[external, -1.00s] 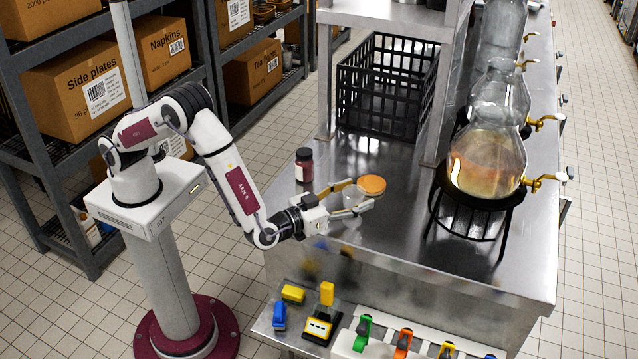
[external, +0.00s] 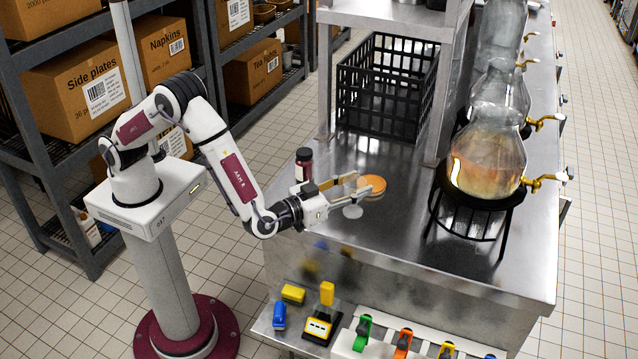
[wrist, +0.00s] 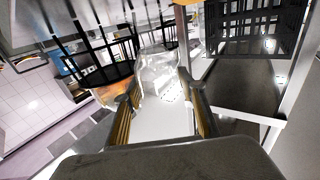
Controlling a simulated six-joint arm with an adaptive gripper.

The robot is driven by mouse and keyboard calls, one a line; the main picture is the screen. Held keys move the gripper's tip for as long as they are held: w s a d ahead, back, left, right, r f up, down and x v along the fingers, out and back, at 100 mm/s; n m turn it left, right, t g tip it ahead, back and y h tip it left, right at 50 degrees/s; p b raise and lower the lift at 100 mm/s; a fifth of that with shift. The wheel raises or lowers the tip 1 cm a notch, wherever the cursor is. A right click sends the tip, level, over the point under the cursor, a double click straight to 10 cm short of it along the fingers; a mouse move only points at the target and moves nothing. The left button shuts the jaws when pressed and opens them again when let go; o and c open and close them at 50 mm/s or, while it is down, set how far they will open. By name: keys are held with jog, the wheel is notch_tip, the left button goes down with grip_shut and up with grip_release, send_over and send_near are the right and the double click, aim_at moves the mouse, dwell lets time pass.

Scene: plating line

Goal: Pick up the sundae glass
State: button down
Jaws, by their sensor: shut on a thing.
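The sundae glass (wrist: 158,72) is clear and see-through, and stands between my fingers in the wrist view. In the external view its pale round foot (external: 352,211) shows just below my fingers, while its bowl is hard to make out. My gripper (external: 361,187) is shut on the glass, with one finger on each side. In the wrist view the fingers of my gripper (wrist: 163,88) flank the lower part of the glass. I cannot tell whether the foot touches the counter.
An orange round item (external: 373,186) is just beyond my fingertips. A dark jar (external: 304,163) stands to their left on the steel counter (external: 400,235). A black crate (external: 385,95) is behind. Large glass vessels (external: 487,160) on black stands are to the right.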

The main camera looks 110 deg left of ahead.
notch_tip(320, 180, up, 7)
jog(key=shift+f, duration=0.15)
dwell(0.8)
